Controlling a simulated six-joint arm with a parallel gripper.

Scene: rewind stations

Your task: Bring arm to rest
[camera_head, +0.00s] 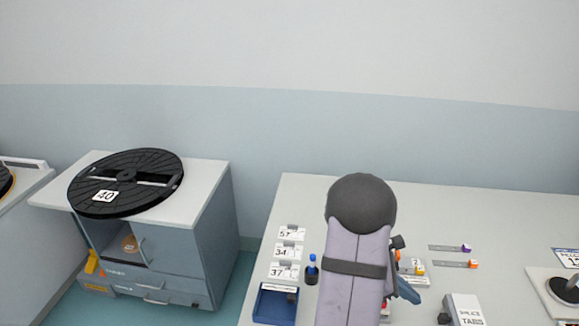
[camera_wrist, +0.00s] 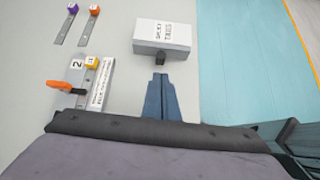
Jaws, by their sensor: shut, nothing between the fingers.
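My gripper shows in the wrist view as two blue fingers (camera_wrist: 160,80) pressed together with nothing between them. They point toward a white splice tabs box (camera_wrist: 163,35) with a dark knob at its front, and look apart from it. In the head view my arm reaches over the worktable (camera_head: 525,220), and part of the blue gripper (camera_head: 408,290) shows to its right. The splice tabs box (camera_head: 467,309) is right of the gripper there. My arm hides part of the tabletop.
Metal strips with a purple block (camera_head: 466,247) and an orange block (camera_head: 473,264) lie beyond the gripper. An orange clamp (camera_wrist: 60,85) is on the table. Left of my arm are number cards (camera_head: 288,250), a blue bottle (camera_head: 312,268) and a blue tray (camera_head: 275,304). A cabinet carries a black reel (camera_head: 126,174).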

